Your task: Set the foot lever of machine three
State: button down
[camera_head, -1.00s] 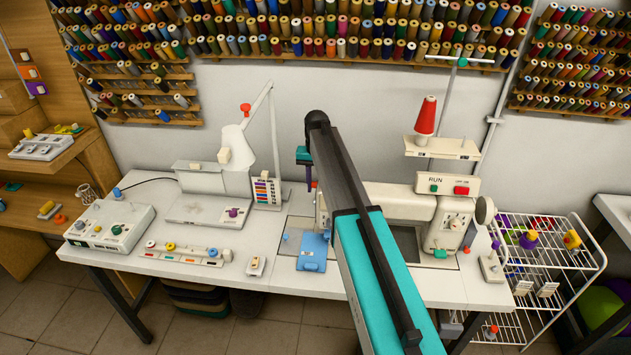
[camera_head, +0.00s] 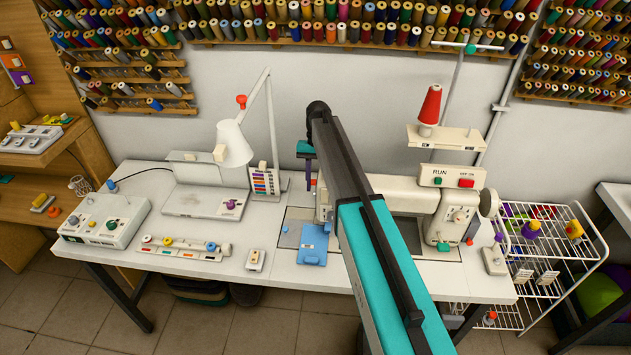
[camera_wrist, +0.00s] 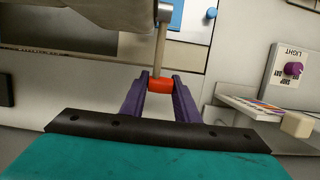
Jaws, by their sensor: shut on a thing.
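The foot lever (camera_wrist: 159,50) shows in the wrist view as a thin rod with a red-orange tip (camera_wrist: 160,84), running up to a grey metal fitting. My gripper (camera_wrist: 160,89) has its purple fingers shut on that red tip, one on each side. In the head view the cream sewing machine (camera_head: 462,215) stands at the right of the white table, with a RUN panel (camera_head: 451,176) above it. My gripper (camera_head: 310,179) is at the machine's left end. My arm covers part of the machine. No machine number is readable.
A blue plate (camera_head: 313,245) lies below my gripper. A white lamp (camera_head: 234,145), a purple-knobbed light panel (camera_wrist: 293,69) and a control box (camera_head: 105,219) stand to the left. A wire rack (camera_head: 560,265) stands at the right.

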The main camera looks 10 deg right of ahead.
jog(key=shift+s+a, duration=0.1)
jog(key=c, duration=1.4)
grip_release()
jog(key=shift+o, duration=0.2)
jog(key=shift+r, duration=0.1)
jog(key=shift+r, duration=0.35)
jog(key=p+v, duration=0.4)
jog(key=v, duration=0.3)
jog(key=shift+r, duration=0.15)
jog(key=shift+f, duration=0.2)
